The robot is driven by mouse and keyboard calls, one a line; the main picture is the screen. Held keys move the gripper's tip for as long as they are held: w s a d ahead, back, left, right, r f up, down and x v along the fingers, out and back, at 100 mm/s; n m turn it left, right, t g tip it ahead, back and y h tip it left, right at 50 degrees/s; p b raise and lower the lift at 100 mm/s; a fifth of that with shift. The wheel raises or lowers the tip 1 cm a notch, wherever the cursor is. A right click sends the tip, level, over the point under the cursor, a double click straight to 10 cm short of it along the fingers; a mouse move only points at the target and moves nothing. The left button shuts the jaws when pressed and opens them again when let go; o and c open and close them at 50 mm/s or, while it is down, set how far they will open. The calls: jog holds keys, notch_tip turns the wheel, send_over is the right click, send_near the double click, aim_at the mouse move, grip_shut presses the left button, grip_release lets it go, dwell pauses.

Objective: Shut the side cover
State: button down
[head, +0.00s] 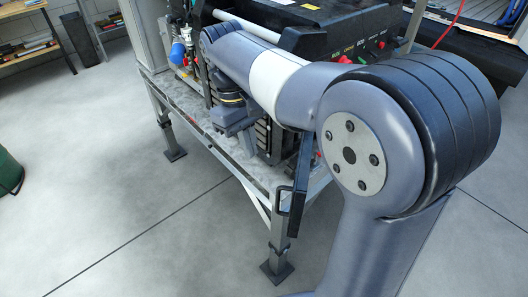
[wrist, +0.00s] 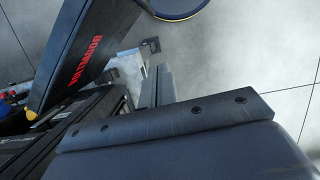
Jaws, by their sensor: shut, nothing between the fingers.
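The side cover appears to be the dark panel with red lettering (wrist: 85,50) at the upper left of the wrist view. It stands out at an angle from the machine, so it looks open. In the head view, a narrow dark panel (head: 299,185) at the near corner of the stand is probably the same cover seen nearly edge-on. My gripper (wrist: 159,72) shows in the wrist view with its fingers together and empty. It is to the right of the cover, with a visible gap in the picture. In the head view my arm hides part of the machine, and the fingertips cannot be made out.
The machine (head: 330,30) sits on a metal stand (head: 160,95) with legs on the floor. A blue round part (head: 178,53) is at its left. A dark green object (head: 8,172) stands at the far left. The grey floor (head: 120,190) in front is clear.

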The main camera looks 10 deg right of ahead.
jog(key=s+d+f, duration=0.4)
jog(key=s+f, duration=0.1)
jog(key=f, duration=0.4)
jog(key=shift+f, duration=0.15)
dwell(0.4)
